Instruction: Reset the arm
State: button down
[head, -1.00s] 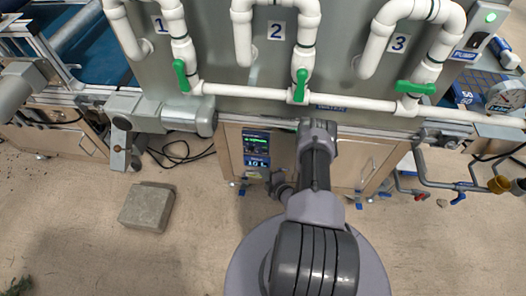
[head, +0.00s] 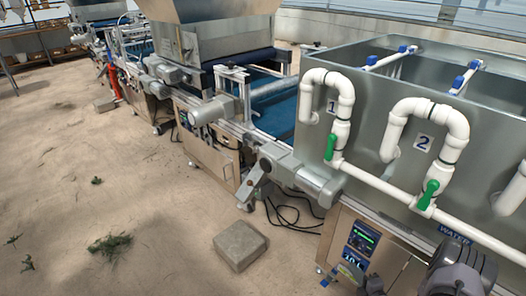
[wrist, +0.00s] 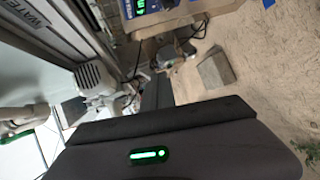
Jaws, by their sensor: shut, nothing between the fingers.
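My gripper (wrist: 157,92) shows in the wrist view as narrow grey fingers, shut with nothing between them, above its broad grey body with a lit green light. The gripper's fingers cannot be made out in the head view.
The grey water tank (head: 400,85) with white pipes and green valves stands close on the right. A stone block (head: 240,244) lies on the floor near black cables (head: 285,212). A seeder line (head: 215,50) runs back left. The left floor is mostly clear.

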jog(key=w+a+r+n+g+y, duration=0.2)
jog(key=a+r+n+y, duration=0.2)
jog(key=a+r+n, duration=0.45)
jog(key=w+a+r+n+g+y, duration=0.1)
jog(key=w+a+r+n+y, duration=0.4)
jog(key=r, duration=0.7)
jog(key=s+a+r+n+g, duration=0.6)
jog(key=s+a+r+n, duration=0.3)
jog(key=a+r+n, duration=0.3)
jog(key=s+a+r+n+g+h, duration=0.2)
jog(key=s+a+r+n+h, duration=0.15)
jog(key=s+r+n, duration=0.55)
jog(key=s+d+r+n+t+h, duration=0.1)
jog(key=s+n+h, duration=0.1)
jog(key=s+n, duration=0.4)
jog(key=s+d+r+n+t+h, duration=0.1)
jog(key=s+d+n+h, duration=0.1)
jog(key=s+n, duration=0.4)
jog(key=shift+s+d+r+n+t+h, duration=0.3)
jog(key=shift+s+n+t+h, duration=0.1)
jog(key=shift+n+h, duration=0.5)
